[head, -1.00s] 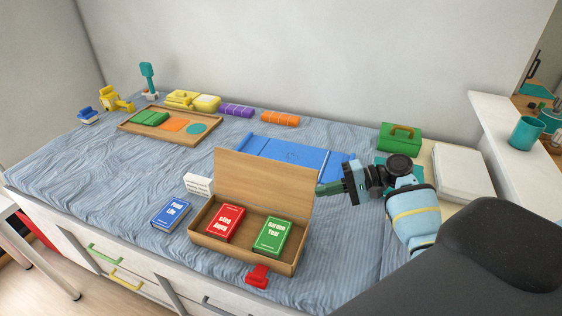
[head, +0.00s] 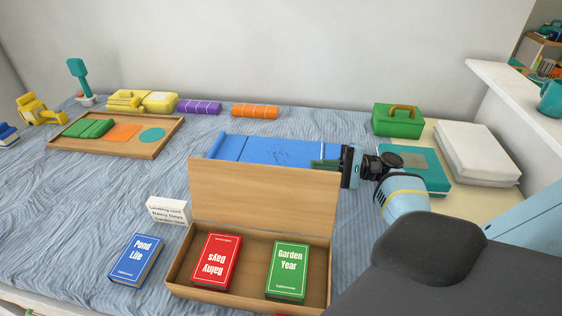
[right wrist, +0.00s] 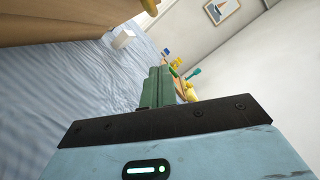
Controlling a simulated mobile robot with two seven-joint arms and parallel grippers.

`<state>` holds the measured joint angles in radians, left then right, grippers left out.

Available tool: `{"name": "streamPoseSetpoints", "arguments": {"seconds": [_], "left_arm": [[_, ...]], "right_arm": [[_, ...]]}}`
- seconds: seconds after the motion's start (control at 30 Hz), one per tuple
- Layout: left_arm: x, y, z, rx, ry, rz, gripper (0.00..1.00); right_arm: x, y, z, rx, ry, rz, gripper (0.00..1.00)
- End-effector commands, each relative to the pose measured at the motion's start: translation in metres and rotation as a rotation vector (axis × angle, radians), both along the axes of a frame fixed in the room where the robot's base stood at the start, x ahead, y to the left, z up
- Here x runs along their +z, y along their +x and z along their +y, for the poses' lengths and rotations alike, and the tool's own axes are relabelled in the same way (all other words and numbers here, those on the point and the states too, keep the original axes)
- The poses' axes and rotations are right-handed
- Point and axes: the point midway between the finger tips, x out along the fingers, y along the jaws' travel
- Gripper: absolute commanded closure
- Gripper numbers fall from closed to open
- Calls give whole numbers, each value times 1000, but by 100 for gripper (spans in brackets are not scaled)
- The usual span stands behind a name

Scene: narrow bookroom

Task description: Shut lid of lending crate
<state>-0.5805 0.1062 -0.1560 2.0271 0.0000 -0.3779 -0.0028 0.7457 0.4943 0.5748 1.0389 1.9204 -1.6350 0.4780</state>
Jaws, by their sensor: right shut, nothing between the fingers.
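The lending crate (head: 249,304) is a wooden box on the blue bedcover, with its lid (head: 262,200) standing up open at the back edge. Inside lie a red book, Rainy Days (head: 217,262), and a green book, Garden Year (head: 288,270). My right gripper (head: 318,165) is shut and empty, just behind the lid's upper right corner; I cannot tell whether it touches the lid. In the right wrist view its green fingers (right wrist: 158,88) are together, with a wooden surface (right wrist: 50,20) at upper left. My left gripper is not in view.
A blue mat (head: 270,150) lies behind the lid. A green case (head: 398,120) and white box (head: 478,152) stand right. A wooden tray (head: 60,146) is at far left.

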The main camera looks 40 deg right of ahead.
Motion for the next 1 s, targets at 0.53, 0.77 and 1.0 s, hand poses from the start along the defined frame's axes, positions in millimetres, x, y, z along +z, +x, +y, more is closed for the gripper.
{"name": "streamPoseSetpoints", "arguments": {"seconds": [0.53,0.77,1.0], "left_arm": [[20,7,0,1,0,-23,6],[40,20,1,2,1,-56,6],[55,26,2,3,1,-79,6]], "right_arm": [[14,48,64,3,2,-6,100],[26,51,91,2,-2,-7,100],[33,39,104,-1,-1,-5,100]]}}
